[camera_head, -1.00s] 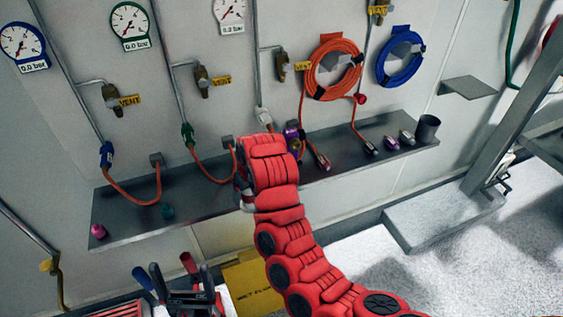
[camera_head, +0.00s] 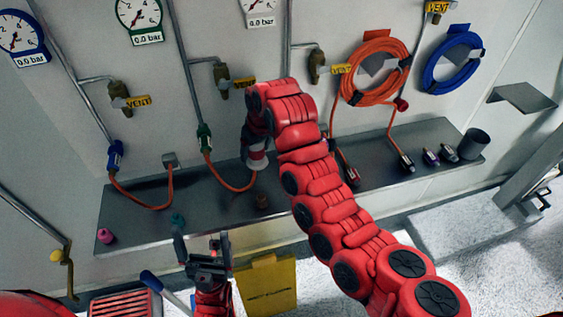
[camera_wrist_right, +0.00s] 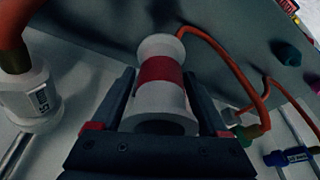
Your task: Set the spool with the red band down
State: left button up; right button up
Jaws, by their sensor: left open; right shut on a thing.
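The spool with the red band (camera_head: 256,158) is pale with flared ends and hangs from my right gripper (camera_head: 258,135) in the head view, over the wall shelf (camera_head: 225,200). In the right wrist view the spool (camera_wrist_right: 158,97) lies between both fingers of my right gripper (camera_wrist_right: 165,105), which is shut on it; the red band faces the camera. I cannot tell whether the spool touches the shelf. My left gripper (camera_head: 205,252) is open and empty, in front of the shelf's front edge at lower left.
A pink cap (camera_head: 105,236), a teal cap (camera_head: 177,221) and a small brown piece (camera_head: 262,201) stand on the shelf. Orange hoses (camera_head: 150,205) loop onto it. A dark cup (camera_head: 473,144) and several connectors are at its right end. A yellow sign (camera_head: 267,285) stands below.

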jog(key=f+p, duration=0.1)
jog(key=f, duration=0.1)
jog(key=f+p, duration=0.1)
jog(key=f, duration=0.2)
jog(key=f+p, duration=0.1)
jog(key=f, duration=0.1)
jog(key=shift+s+f, duration=0.25)
jog(key=shift+f, duration=0.45)
jog(key=shift+f, duration=0.1)
jog(key=o, duration=1.2)
jog(key=shift+o, duration=1.4)
